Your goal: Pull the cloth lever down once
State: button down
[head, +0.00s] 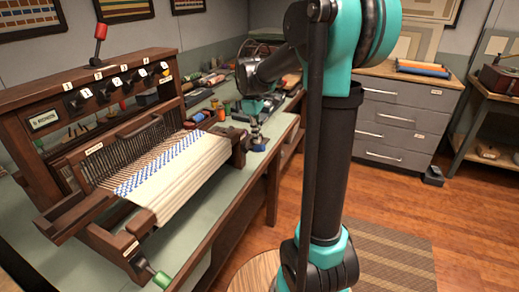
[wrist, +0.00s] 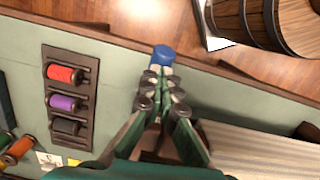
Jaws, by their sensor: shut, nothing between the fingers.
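The wooden loom (head: 120,150) stands on the green-topped bench, with white and blue cloth (head: 160,180) stretched across its front. A blue knob (head: 259,146) sits beside the cloth's right end, near the bench edge. In the wrist view the blue knob (wrist: 163,52) lies just beyond my fingertips. Other handles are a red-tipped lever (head: 100,32) standing up on top of the loom and a green handle (head: 162,280) at its front. I cannot read which one is labelled cloth. My gripper (head: 256,134) is shut and empty, pointing down above the blue knob; contact is unclear. It also shows in the wrist view (wrist: 162,82).
A spool rack (wrist: 70,95) with red, purple and dark spools lies left of my gripper in the wrist view. A wooden barrel (wrist: 265,20) stands on the floor beyond the bench edge. Grey drawers (head: 405,115) stand at the back right.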

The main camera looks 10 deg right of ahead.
aim_at(257, 146)
jog(key=shift+s+f, duration=0.1)
jog(key=shift+f, duration=0.75)
notch_tip(257, 146, down, 2)
jog(key=shift+f, duration=0.25)
jog(key=shift+w+a+r, duration=0.25)
jog(key=shift+w+a, duration=0.15)
jog(key=shift+a, duration=0.25)
jog(key=shift+w+a+r, duration=0.25)
jog(key=shift+w+a, duration=0.15)
jog(key=shift+a, duration=0.2)
jog(key=shift+r, duration=0.1)
notch_tip(257, 146, up, 12)
jog(key=a, duration=0.1)
jog(key=shift+w, duration=0.3)
